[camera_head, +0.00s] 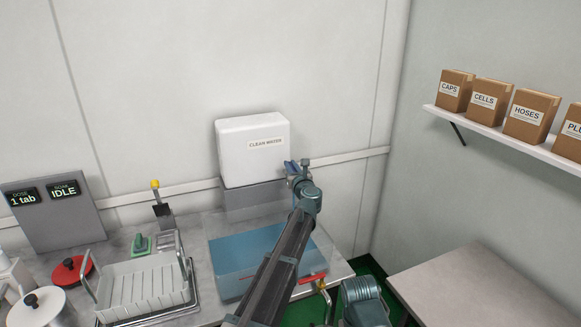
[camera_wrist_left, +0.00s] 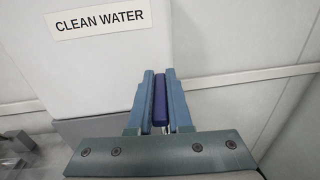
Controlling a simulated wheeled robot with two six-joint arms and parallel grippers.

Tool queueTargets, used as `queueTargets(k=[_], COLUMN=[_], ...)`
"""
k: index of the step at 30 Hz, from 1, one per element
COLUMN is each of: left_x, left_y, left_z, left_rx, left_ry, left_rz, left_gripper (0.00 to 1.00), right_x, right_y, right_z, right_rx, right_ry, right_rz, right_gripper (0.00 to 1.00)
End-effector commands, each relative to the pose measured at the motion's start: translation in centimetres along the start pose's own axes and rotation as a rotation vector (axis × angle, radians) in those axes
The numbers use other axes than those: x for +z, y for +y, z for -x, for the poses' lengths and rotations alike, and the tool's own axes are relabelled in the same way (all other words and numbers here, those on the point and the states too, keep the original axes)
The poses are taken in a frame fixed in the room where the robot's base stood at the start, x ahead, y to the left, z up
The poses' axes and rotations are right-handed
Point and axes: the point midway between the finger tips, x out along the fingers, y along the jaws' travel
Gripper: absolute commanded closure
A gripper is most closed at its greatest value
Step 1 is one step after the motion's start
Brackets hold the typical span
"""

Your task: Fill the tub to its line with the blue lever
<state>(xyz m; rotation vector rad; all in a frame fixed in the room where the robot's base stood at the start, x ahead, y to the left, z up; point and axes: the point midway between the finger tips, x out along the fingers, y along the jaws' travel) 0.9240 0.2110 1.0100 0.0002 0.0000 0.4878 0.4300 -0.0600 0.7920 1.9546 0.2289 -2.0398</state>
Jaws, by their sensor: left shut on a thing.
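The clear water tank, a white box labelled CLEAN WATER (camera_head: 240,150), stands against the back wall and fills the upper left of the wrist view (camera_wrist_left: 95,70). My left gripper (camera_head: 298,168) is at its lower right side. In the wrist view its two fingers (camera_wrist_left: 160,98) are shut on the dark blue lever (camera_wrist_left: 160,103). The tub (camera_head: 232,288) is a see-through bluish basin on the counter below the tank. My left arm covers its right part. I cannot make out its line or the water level. My right gripper is not in view.
A red handle (camera_head: 312,278) on a brass valve is at the tub's front right. A white dish rack (camera_head: 145,285), a red-lidded item (camera_head: 72,270) and a yellow-topped lever (camera_head: 156,186) stand left. A display (camera_head: 65,190) reads IDLE. Boxes line a shelf (camera_head: 510,140) at right.

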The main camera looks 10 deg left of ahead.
Motion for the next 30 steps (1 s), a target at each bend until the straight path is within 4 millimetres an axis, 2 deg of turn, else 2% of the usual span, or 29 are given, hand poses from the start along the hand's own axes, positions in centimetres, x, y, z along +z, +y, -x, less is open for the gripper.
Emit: queueTargets(k=[11, 12, 16, 25, 30], left_x=[0.0, 0.0, 0.0, 0.0, 0.0], left_y=[0.0, 0.0, 0.0, 0.0, 0.0], left_z=[-0.1, -0.1, -0.1, 0.1, 2.1], left_rx=[0.002, 0.002, 0.002, 0.001, -0.001], left_ry=[0.0, 0.0, 0.0, 0.0, 0.0], left_rz=[0.0, 0.0, 0.0, 0.0, 0.0], left_gripper=[1.0, 0.75, 0.53, 0.53, 0.53], right_x=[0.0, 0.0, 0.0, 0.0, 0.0], right_y=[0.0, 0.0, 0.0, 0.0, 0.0], right_z=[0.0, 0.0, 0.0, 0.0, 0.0], right_rx=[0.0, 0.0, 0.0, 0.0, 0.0], right_ry=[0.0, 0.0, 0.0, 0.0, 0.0], right_rz=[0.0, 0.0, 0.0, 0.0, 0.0], right_gripper=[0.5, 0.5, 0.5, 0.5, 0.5])
